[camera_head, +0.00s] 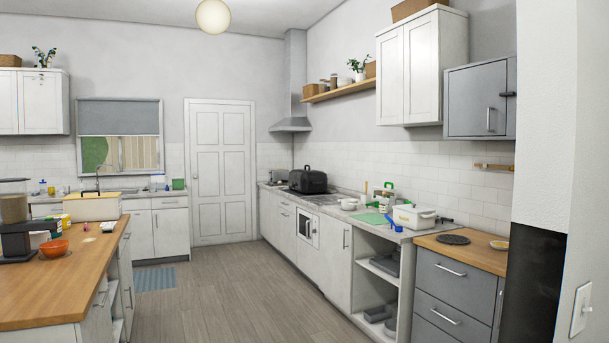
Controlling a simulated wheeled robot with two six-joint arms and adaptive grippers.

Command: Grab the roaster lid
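A black roaster (308,187) stands on the right-hand counter, at the stove area below the range hood. Its dark domed lid (308,175) appears to sit on top, with a handle standing up. The line between lid and base is too small to make out clearly. Neither of my grippers is in view.
The wooden island (62,285) fills the left foreground, with an orange bowl (53,247) and a beige box (92,206) on it. The right counter holds a white container (414,217) and a green mat (369,218). Open floor (215,285) lies between.

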